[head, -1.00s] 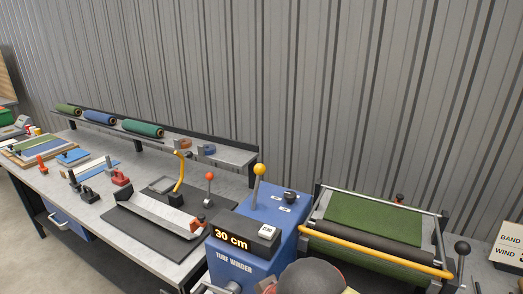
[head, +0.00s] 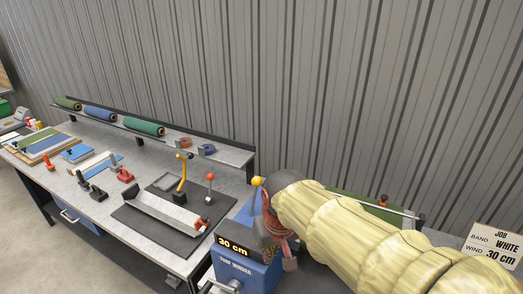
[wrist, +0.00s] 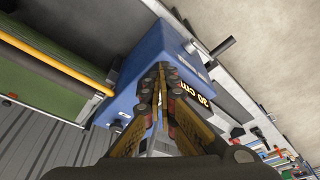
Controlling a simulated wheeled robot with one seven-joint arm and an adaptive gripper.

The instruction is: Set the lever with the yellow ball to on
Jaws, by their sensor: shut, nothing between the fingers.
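The lever's yellow ball (head: 257,181) shows just left of my wrist in the head view, above the blue turf winder (head: 245,274). In the wrist view the winder's blue top (wrist: 150,62) lies beyond my fingers, and I cannot clearly make out the ball there. My gripper (wrist: 160,70) is shut and empty, with its fingertips over the winder beside the 30 cm display (wrist: 198,88).
The winder's display (head: 234,246) reads 30 cm. A job card (head: 492,246) stands at the right. Green turf (wrist: 40,105) lies beside the winder.

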